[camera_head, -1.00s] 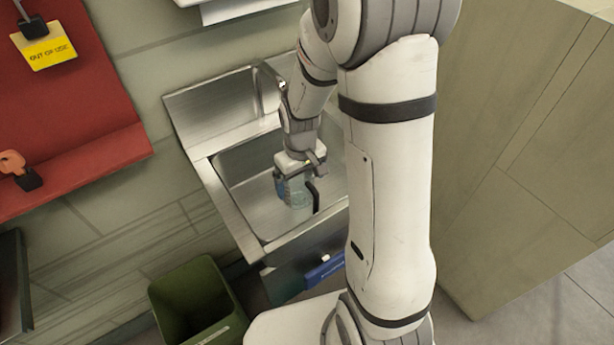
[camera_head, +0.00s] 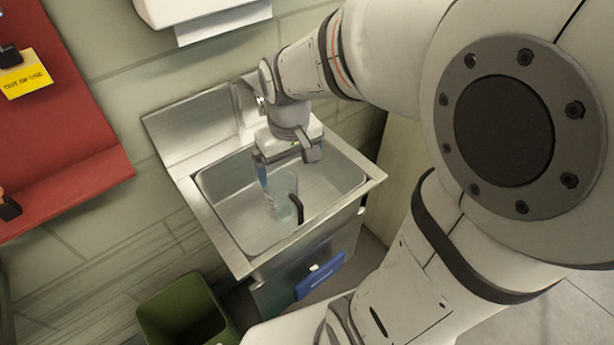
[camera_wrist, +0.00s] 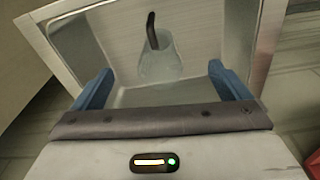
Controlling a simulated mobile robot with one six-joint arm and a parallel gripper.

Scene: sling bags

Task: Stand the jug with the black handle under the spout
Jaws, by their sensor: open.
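The clear jug with the black handle (camera_head: 283,196) stands in the steel sink basin (camera_head: 330,186). It also shows in the wrist view (camera_wrist: 159,65), with its dark handle (camera_wrist: 152,32) on the far side. My gripper (camera_head: 270,185) is above the basin, next to the jug in the head view. In the wrist view its two blue fingers (camera_wrist: 160,88) are wide apart, and the jug appears between and beyond them. The gripper is open and holds nothing. The tap (camera_head: 257,100) at the back of the sink is partly hidden behind my wrist; its spout end cannot be made out.
A white dispenser (camera_head: 205,15) hangs on the wall above. A red board (camera_head: 60,150) with a yellow "OUT OF USE" tag (camera_head: 25,79) is at the left. A green bin (camera_head: 185,310) stands below the sink, and a blue item (camera_head: 320,277) is on the sink's front.

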